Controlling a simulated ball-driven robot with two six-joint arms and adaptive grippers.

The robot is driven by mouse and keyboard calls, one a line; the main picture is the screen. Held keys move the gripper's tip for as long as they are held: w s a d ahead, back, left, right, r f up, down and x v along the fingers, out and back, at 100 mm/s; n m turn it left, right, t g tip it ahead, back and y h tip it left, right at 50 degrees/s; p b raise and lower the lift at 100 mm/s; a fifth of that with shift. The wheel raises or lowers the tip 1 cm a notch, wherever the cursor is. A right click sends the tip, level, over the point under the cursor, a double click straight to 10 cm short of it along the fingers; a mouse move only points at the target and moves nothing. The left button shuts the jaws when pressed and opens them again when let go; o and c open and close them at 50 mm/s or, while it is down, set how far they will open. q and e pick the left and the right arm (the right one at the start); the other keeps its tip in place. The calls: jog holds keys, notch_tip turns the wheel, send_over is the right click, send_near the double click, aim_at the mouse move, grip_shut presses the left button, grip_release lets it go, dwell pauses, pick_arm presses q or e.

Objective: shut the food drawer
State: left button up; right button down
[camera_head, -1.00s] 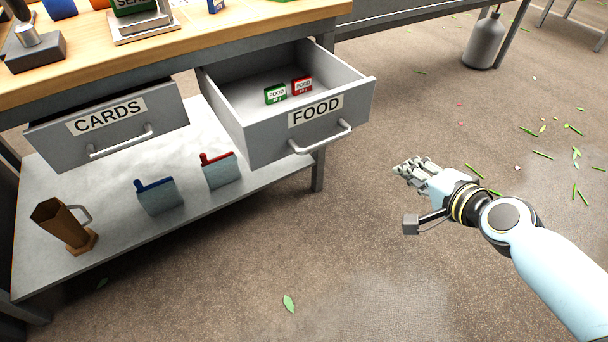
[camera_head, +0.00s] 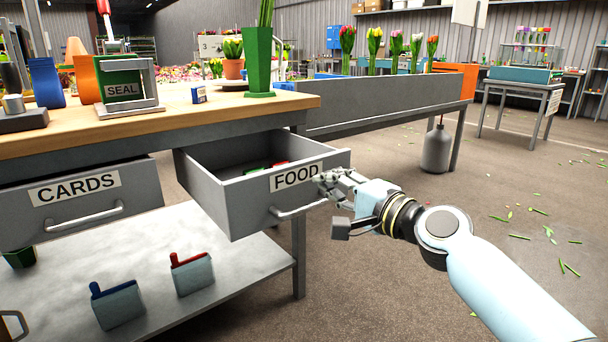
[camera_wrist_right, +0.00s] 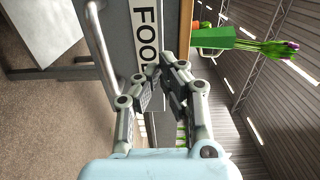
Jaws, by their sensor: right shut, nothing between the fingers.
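The grey food drawer (camera_head: 235,200) stands pulled out under the wooden bench top, with a FOOD label and a bar handle (camera_head: 300,211) on its front. Food packets (camera_head: 262,168) show partly over its rim inside. My right gripper (camera_head: 328,182) is shut and empty, close at the right end of the drawer front, over the end of the label. In the right wrist view the fingers (camera_wrist_right: 163,80) lie in front of the drawer face and label; I cannot tell whether they touch. The left gripper is out of view.
The cards drawer (camera_head: 80,205) is left of it, also slightly out. The bench's metal leg (camera_head: 299,262) stands below the food drawer.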

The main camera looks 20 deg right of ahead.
aim_at(296, 168)
jog(key=b+x, duration=0.1)
jog(key=x, duration=0.5)
jog(key=shift+w+f, duration=0.1)
jog(key=shift+f, duration=0.05)
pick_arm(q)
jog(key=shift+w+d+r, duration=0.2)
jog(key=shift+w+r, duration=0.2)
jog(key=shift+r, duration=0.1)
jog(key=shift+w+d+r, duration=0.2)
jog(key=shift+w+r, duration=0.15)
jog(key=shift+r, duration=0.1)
pick_arm(e)
jog(key=shift+w+a, duration=0.2)
jog(key=shift+w, duration=0.4)
